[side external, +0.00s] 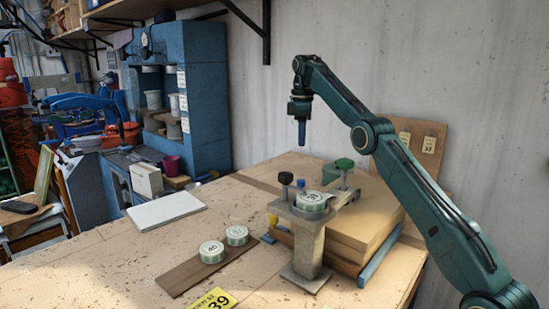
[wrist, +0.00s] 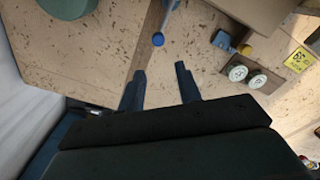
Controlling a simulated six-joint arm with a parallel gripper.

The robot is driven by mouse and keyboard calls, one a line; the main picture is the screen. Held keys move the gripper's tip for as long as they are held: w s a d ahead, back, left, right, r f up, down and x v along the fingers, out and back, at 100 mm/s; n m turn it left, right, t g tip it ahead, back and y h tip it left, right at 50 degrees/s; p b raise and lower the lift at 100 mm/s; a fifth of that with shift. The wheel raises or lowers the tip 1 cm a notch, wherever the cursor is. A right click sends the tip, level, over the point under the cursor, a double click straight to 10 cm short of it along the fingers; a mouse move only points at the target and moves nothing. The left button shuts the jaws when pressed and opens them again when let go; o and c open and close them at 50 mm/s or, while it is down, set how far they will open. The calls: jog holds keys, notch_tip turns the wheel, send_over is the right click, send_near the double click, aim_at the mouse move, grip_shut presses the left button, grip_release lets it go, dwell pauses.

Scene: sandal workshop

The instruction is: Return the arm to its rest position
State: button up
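My green arm is raised over the right side of the bench, and my gripper (side external: 302,146) points down in the side view. It hangs in the air above and behind the metal stand (side external: 308,245), touching nothing. In the wrist view my gripper (wrist: 158,82) shows two dark blue fingers apart, with only bench surface seen between them. A round white-and-green roll (side external: 312,200) sits on top of the stand. Two similar rolls, a left one (side external: 211,251) and a right one (side external: 237,235), sit on a brown wooden strip (side external: 190,276). They also show in the wrist view (wrist: 238,73).
A yellow number tag (side external: 215,300) lies at the front edge. A white slab (side external: 165,211) lies at left. A blue machine (side external: 190,90) stands behind. Air around my gripper is clear.

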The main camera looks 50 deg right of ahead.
jog(key=s+a+r+m+t, duration=0.2)
jog(key=s+a+r, duration=0.3)
jog(key=s+a, duration=0.25)
jog(key=s+a+r+m+t, duration=0.1)
jog(key=s+a+r+m, duration=0.1)
jog(key=s+a+r, duration=0.5)
jog(key=s+a+f+m+t, duration=0.1)
jog(key=s+a+f, duration=0.4)
jog(key=s+f, duration=0.3)
jog(key=s+a+f+m+t, duration=0.1)
jog(key=s+a+f, duration=0.4)
jog(key=s, duration=0.9)
notch_tip(320, 180, down, 3)
jog(key=shift+f+m+t, duration=0.2)
jog(key=shift+m+t, duration=0.1)
jog(key=shift+m, duration=0.3)
